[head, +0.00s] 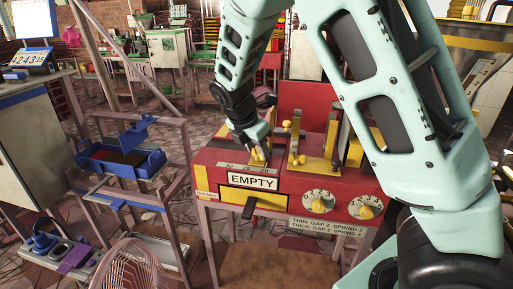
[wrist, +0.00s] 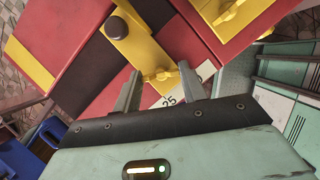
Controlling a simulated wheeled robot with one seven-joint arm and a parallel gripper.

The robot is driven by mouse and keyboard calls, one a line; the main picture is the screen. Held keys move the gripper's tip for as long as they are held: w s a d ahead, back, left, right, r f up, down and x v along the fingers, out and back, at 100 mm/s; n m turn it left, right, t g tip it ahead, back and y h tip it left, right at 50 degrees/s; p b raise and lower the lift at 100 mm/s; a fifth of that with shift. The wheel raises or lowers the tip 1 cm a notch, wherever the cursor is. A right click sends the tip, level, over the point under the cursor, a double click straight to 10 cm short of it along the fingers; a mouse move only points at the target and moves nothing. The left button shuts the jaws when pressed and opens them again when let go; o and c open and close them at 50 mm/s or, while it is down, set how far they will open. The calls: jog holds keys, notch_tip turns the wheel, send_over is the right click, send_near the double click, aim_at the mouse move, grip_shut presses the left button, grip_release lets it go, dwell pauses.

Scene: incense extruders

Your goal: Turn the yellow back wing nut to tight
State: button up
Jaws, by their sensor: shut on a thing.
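A yellow wing nut (wrist: 162,76) sits at the end of a yellow plate (wrist: 137,46), close to a white number scale (wrist: 170,100). My gripper (wrist: 160,72) has one finger on each side of this wing nut and is shut on it. In the head view my gripper (head: 258,153) reaches down onto the red machine (head: 225,160), just behind its scale, and mostly hides the nut. A second yellow wing nut (wrist: 228,18) lies on another yellow plate at the upper right of the wrist view. I cannot tell from its wings how tight the held nut is.
Upright yellow brackets (head: 297,150) stand right of my gripper. A blue tray (head: 120,160) on a rack is at the left.

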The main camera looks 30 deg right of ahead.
jog(key=shift+r, duration=0.1)
jog(key=m+p, duration=0.1)
jog(key=p, duration=0.1)
jog(key=m+g+p, duration=0.1)
jog(key=p, duration=0.1)
jog(key=shift+w+r+m, duration=0.1)
jog(key=shift+r+m, duration=0.1)
jog(key=shift+m, duration=0.2)
jog(key=m+g+p, duration=0.1)
jog(key=m+p, duration=0.3)
jog(key=shift+w+m+g+p, duration=0.15)
jog(key=shift+m+g+p, duration=0.15)
jog(key=shift+g, duration=0.1)
jog(key=m+g+y+p, duration=0.1)
jog(key=m+p, duration=0.2)
jog(key=m, duration=0.1)
jog(key=shift+w+d+f, duration=0.1)
jog(key=shift+f, duration=0.05)
jog(key=shift+f+m+g+y+p, duration=0.1)
jog(key=shift+m+g+y+p, duration=0.25)
jog(key=shift+m, duration=0.65)
jog(key=shift+m+g+y+p, duration=0.25)
jog(key=shift+m+p, duration=0.05)
jog(key=shift+m, duration=0.7)
jog(key=o, duration=1)
